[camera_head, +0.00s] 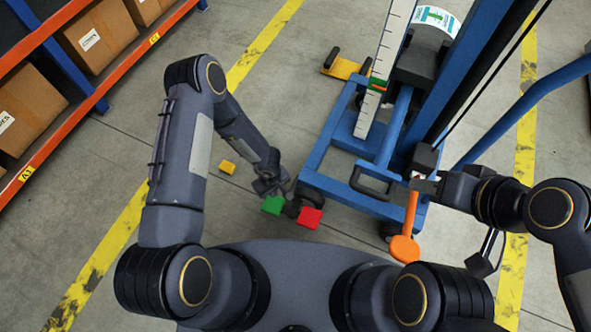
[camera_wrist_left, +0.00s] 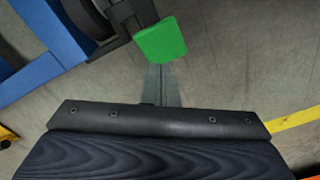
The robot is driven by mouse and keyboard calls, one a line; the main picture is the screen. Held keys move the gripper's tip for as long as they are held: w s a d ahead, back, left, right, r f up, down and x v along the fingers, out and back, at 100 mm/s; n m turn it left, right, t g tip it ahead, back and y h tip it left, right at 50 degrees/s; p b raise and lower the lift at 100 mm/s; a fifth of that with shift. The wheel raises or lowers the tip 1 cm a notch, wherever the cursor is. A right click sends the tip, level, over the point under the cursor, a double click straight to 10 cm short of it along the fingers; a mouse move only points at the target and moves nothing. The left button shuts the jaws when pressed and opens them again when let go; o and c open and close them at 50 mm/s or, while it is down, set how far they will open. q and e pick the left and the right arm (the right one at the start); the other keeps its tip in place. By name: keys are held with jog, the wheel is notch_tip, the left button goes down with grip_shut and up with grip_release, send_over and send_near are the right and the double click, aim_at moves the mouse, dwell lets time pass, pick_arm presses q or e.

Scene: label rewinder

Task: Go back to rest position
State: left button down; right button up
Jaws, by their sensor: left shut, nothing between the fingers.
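My left gripper (camera_head: 275,185) is low near the floor at the front left corner of the blue wheeled machine (camera_head: 341,190). Its fingers are together and empty. A green pedal-like block (camera_head: 272,205) and a red one (camera_head: 310,217) flank a dark caster there. In the left wrist view my left gripper (camera_wrist_left: 163,70) points at the green block (camera_wrist_left: 160,40), which overlaps the fingertips; I cannot tell whether they touch. My right gripper (camera_head: 418,186) is at the upper end of an orange paddle-shaped piece (camera_head: 405,247); I cannot tell whether it grips it.
A yellow block (camera_head: 228,167) shows on the floor left of my left gripper. An orange-framed shelf (camera_head: 100,82) with cardboard boxes (camera_head: 98,36) stands at the upper left. Yellow floor lines (camera_head: 262,45) run past. The floor between shelf and machine is mostly clear.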

pick_arm(q)
jog(key=w+a+r+m+t+h, duration=0.1)
jog(key=w+r+t+h, duration=0.3)
jog(key=r, duration=1.1)
jog(key=w+a+r+m+t+h, duration=0.15)
jog(key=w+r, duration=0.55)
jog(key=r, duration=0.7)
jog(key=s+a+r+m, duration=0.2)
jog(key=s+r+m, duration=0.1)
jog(key=s+r, duration=1.2)
jog(key=s+a+r+y, duration=0.2)
jog(key=s+a, duration=0.3)
jog(key=s, duration=0.8)
notch_tip(320, 180, up, 28)
jog(key=p, duration=2.8)
jog(key=shift+w+d+m, duration=0.15)
jog(key=shift+w+m, duration=0.25)
jog(key=shift+m, duration=0.05)
